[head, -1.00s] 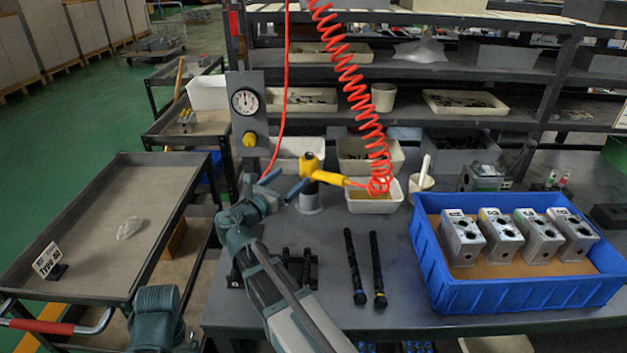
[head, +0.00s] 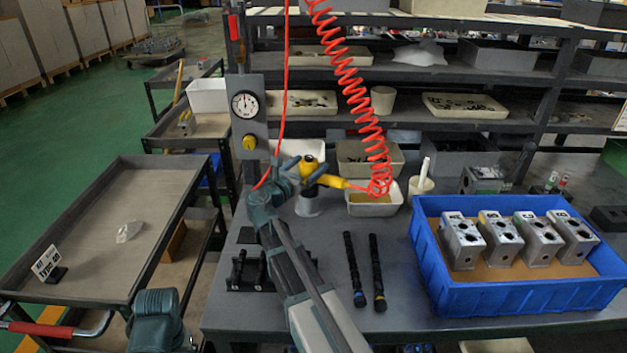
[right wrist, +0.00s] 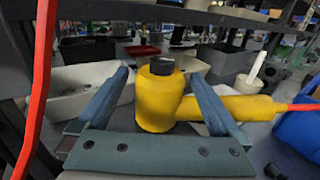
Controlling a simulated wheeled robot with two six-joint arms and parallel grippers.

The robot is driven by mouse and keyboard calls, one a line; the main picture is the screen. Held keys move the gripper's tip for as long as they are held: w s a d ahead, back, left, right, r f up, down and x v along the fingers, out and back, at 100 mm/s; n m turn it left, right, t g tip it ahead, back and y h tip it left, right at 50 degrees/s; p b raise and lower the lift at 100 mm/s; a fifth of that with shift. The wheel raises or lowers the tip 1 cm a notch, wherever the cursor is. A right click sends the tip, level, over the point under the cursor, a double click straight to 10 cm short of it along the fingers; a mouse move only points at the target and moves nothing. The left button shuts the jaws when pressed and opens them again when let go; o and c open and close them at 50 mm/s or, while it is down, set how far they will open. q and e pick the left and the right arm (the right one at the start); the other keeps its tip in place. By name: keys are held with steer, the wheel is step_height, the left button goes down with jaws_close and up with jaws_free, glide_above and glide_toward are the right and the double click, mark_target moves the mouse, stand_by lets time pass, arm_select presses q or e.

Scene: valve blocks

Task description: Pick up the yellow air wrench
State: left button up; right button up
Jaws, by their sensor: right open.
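The yellow air wrench (head: 327,181) sits upright on a pale round holder (head: 308,206) near the back left of the workbench, its handle pointing right to the red coiled hose. My right gripper (head: 302,170) is open at the wrench from the near side. In the right wrist view, the wrench's yellow body (right wrist: 157,98) with its black cap stands between the two spread fingers, and the handle passes beyond the right finger. I cannot tell whether either finger touches it. My left gripper does not show.
The red coiled hose (head: 358,95) hangs down to the handle. A gauge post (head: 247,125) stands close left. A white bin (head: 374,209) sits right of the wrench. A blue crate (head: 500,297) with several valve blocks (head: 464,241) stands right. Two black rods (head: 377,272) lie on the bench (head: 400,322).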

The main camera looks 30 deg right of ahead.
steer(key=x, duration=0.3)
steer(key=shift+w+d, duration=0.2)
steer(key=shift+d, duration=0.15)
jaws_close()
